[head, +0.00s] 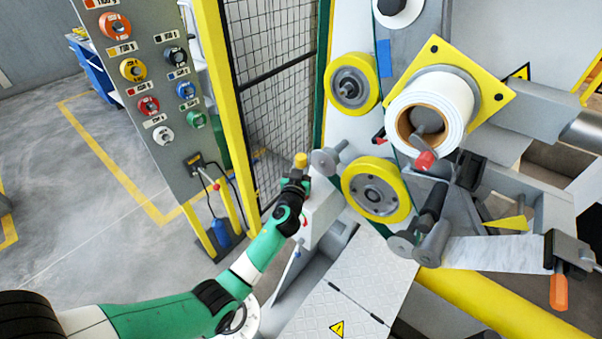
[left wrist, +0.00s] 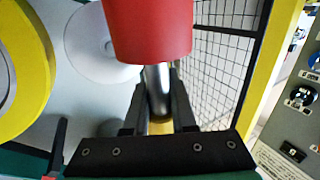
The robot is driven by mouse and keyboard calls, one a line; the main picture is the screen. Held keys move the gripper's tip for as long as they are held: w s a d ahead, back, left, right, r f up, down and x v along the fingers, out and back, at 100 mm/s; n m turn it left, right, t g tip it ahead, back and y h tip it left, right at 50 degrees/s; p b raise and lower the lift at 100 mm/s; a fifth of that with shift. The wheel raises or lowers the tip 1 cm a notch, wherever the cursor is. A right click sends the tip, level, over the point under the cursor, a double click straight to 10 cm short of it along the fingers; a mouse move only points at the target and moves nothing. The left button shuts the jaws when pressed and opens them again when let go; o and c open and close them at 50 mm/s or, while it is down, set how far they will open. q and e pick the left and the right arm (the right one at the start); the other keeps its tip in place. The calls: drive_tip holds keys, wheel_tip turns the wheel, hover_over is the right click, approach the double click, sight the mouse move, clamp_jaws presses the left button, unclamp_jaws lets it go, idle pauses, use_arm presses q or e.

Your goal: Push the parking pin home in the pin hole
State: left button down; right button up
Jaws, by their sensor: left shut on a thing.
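My left gripper (head: 299,172) is shut on a metal pin (left wrist: 158,88) with a large red head (left wrist: 150,28), which I take to be the parking pin. In the left wrist view its bare shaft runs between the two dark fingers. A yellow piece (left wrist: 160,127) shows beyond the shaft. In the head view a yellow cap (head: 300,160) stands at the fingertips, beside a grey roller disc (head: 323,161). I cannot make out the pin hole in either view, nor how deep the pin sits. My right gripper is not in view.
Yellow-rimmed wheels (head: 376,190) and a white coil (head: 430,105) are on the machine to the right. A mesh fence (head: 275,95) and a control panel (head: 150,90) stand to the left. A pale plate floor (head: 350,285) lies below.

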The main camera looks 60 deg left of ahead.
use_arm(q)
drive_tip(key=shift+r, duration=0.1)
wheel_tip(320, 180, up, 10)
drive_tip(key=p, duration=0.4)
drive_tip(key=shift+p, duration=0.4)
